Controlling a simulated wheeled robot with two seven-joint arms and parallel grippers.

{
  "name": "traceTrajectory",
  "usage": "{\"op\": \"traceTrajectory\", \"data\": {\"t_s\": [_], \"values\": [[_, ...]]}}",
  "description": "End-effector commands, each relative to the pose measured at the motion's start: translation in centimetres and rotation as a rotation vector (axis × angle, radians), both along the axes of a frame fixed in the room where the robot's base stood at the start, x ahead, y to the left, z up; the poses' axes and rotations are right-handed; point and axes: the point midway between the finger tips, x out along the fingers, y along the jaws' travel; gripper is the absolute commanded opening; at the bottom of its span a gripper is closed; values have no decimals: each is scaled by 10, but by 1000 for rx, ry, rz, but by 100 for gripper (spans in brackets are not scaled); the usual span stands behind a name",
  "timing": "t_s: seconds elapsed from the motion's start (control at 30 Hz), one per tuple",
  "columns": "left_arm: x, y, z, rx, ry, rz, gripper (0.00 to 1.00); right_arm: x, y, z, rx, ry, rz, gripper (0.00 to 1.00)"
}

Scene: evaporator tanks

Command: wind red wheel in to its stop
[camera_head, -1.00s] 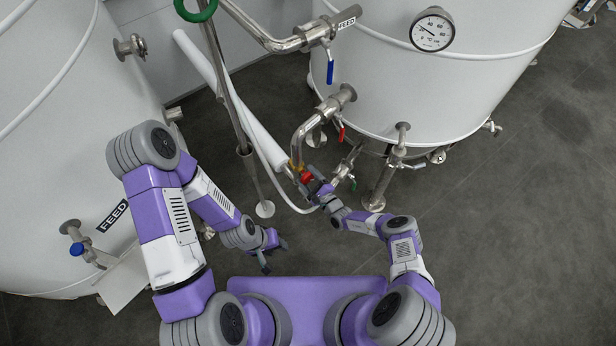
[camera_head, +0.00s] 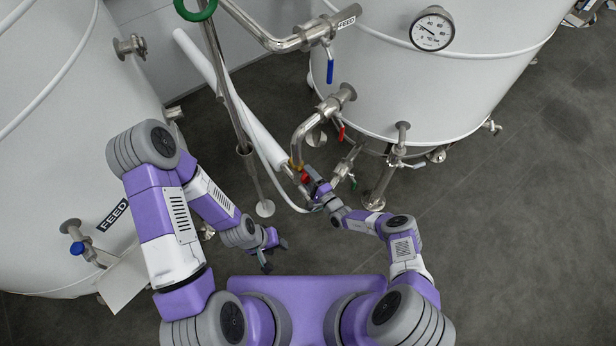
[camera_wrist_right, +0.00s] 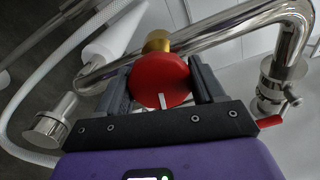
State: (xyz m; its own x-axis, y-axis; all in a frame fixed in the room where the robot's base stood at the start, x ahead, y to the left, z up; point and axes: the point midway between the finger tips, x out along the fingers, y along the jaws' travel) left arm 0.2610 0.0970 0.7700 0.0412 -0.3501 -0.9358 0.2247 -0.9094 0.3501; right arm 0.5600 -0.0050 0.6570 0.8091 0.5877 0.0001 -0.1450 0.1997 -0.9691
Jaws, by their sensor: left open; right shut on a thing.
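The red wheel (camera_wrist_right: 160,82) sits on a brass fitting (camera_wrist_right: 157,42) on a bent steel pipe in the right wrist view. A small white mark shows on the wheel's face. In the head view the wheel (camera_head: 305,177) is small and partly hidden by my right gripper (camera_head: 309,182). My right gripper (camera_wrist_right: 165,88) is shut on the red wheel, one dark finger on each side. My left gripper (camera_head: 273,257) is open and empty, low over the floor left of the middle.
The steel pipe (camera_head: 305,135) runs from the right tank (camera_head: 390,80). A white pipe (camera_head: 235,100) slants close beside the wheel. A red-handled valve (camera_wrist_right: 270,121) is right of my right gripper. A steel stand (camera_head: 247,150) rises between the tanks. The floor at right is open.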

Motion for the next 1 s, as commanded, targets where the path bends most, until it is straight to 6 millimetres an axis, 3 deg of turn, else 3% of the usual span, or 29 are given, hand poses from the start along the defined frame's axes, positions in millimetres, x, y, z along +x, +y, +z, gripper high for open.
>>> {"op": "traceTrajectory", "data": {"t_s": [0.3,0.33,0.5,0.8,1.0], "values": [[0,0,0,0,0,0,43,0,0,1,0,-2,0,37],[0,0,0,0,0,0,43,0,0,1,0,-2,0,69],[0,0,0,0,0,0,43,0,0,1,1,-1,0,92],[0,0,1,0,0,0,43,-2,-2,0,0,0,-1,92],[0,0,12,0,0,0,43,-23,-18,2,2,4,-4,92]]}}
